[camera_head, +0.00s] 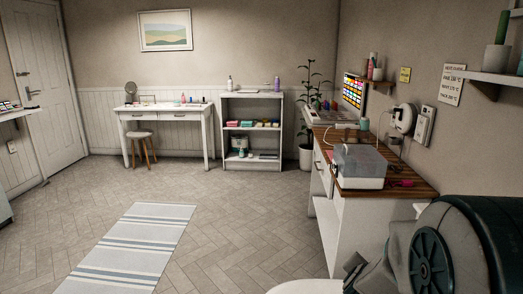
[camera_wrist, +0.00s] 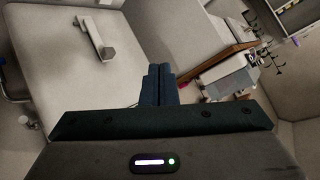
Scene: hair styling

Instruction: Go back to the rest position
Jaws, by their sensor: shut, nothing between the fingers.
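My gripper (camera_wrist: 159,70) shows in the wrist view, with its two dark fingers pressed together and nothing between them. It points away from the camera over pale surfaces and touches nothing that I can see. In the head view a large dark rounded part of my own arm fills the lower right corner, close to the wooden-topped counter (camera_head: 410,188). My fingertips cannot be made out clearly there.
A clear-lidded white box (camera_head: 360,167) stands on the counter, which also shows tilted in the wrist view (camera_wrist: 225,57). A striped rug (camera_head: 135,245) lies on open floor. A white desk (camera_head: 165,111), stool (camera_head: 141,136) and shelf unit (camera_head: 252,130) stand at the back.

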